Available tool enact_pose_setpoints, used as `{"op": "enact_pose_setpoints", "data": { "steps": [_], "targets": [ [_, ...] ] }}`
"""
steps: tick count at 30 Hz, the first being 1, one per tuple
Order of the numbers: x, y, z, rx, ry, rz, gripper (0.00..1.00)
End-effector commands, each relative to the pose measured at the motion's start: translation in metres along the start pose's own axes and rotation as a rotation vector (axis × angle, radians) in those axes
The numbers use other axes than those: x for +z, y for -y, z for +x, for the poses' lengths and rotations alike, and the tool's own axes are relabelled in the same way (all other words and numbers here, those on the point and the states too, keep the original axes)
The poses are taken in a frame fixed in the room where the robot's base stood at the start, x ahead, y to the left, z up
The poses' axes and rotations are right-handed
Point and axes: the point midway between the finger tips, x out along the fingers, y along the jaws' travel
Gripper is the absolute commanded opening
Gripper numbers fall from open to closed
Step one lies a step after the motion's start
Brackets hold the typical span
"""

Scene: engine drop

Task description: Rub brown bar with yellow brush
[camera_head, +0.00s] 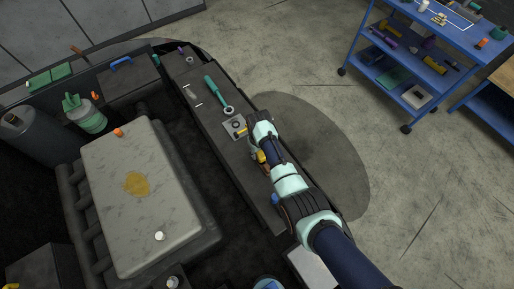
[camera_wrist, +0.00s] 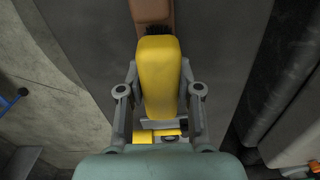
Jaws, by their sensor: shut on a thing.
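My gripper (camera_wrist: 159,78) is shut on the yellow brush (camera_wrist: 160,58), with one finger on each side of its yellow body. The brush's dark bristles show at its far end, at the top of the wrist view. The brown bar (camera_wrist: 151,12) is at the top edge there, right by the bristles. They look close or touching; I cannot tell which. In the head view the yellow brush (camera_head: 261,157) shows only in part beside my arm, above the long dark ledge. My arm hides most of the brown bar there.
A green-handled tool (camera_head: 214,90) and a grey plate (camera_head: 234,127) lie farther along the ledge. A large grey engine cover (camera_head: 140,200) is at the left. A blue cart (camera_head: 420,65) stands at the upper right. The floor between is clear.

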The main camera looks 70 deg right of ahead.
Motion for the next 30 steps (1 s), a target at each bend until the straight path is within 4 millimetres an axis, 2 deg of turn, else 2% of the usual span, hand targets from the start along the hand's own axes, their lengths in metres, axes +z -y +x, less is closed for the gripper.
{"op": "enact_pose_setpoints", "data": {
  "steps": [3,11,18,25,30],
  "targets": [
    [0.008,0.0,-0.001,0.0,0.005,0.0,0.0],
    [0.008,0.0,0.003,0.0,0.005,0.0,0.0],
    [-0.007,0.001,0.004,0.0,0.003,-0.001,0.0],
    [-0.011,0.002,0.001,0.0,0.003,-0.001,0.0],
    [-0.022,0.002,0.003,0.0,0.002,-0.001,0.0]
  ]
}}
